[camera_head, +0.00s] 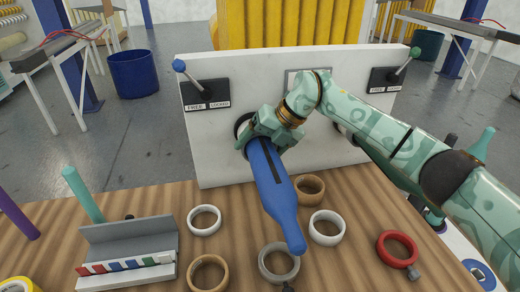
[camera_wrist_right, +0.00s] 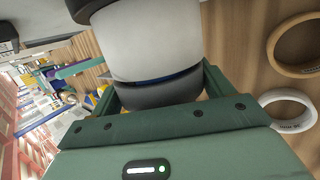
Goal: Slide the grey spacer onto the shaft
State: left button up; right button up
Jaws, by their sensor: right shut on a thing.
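The blue shaft (camera_head: 272,190) sticks out from the white panel toward the front, over the table. My right gripper (camera_head: 262,135) is at the panel end of the shaft, shut on a ring around it that I take for the grey spacer. The gripper mostly hides this ring in the head view. In the right wrist view a dark grey curved band (camera_wrist_right: 160,92) lies between the fingers, with a pale grey rounded surface (camera_wrist_right: 155,45) beyond it. My left gripper is not in view.
White rings (camera_head: 205,220), a tan ring (camera_head: 208,273), a greyish ring (camera_head: 279,262), a brown ring (camera_head: 308,190) and a red ring (camera_head: 397,249) lie on the wooden table. A grey holder (camera_head: 130,245) stands left. The panel (camera_head: 330,70) carries two levers marked FREE and LOCKED.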

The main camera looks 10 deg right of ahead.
jog(key=shift+w+f, duration=0.1)
jog(key=shift+w, duration=0.15)
dwell(0.4)
jog(key=o, duration=0.9)
jog(key=shift+o, duration=0.2)
jog(key=p+v, duration=0.4)
jog(key=v, duration=1.2)
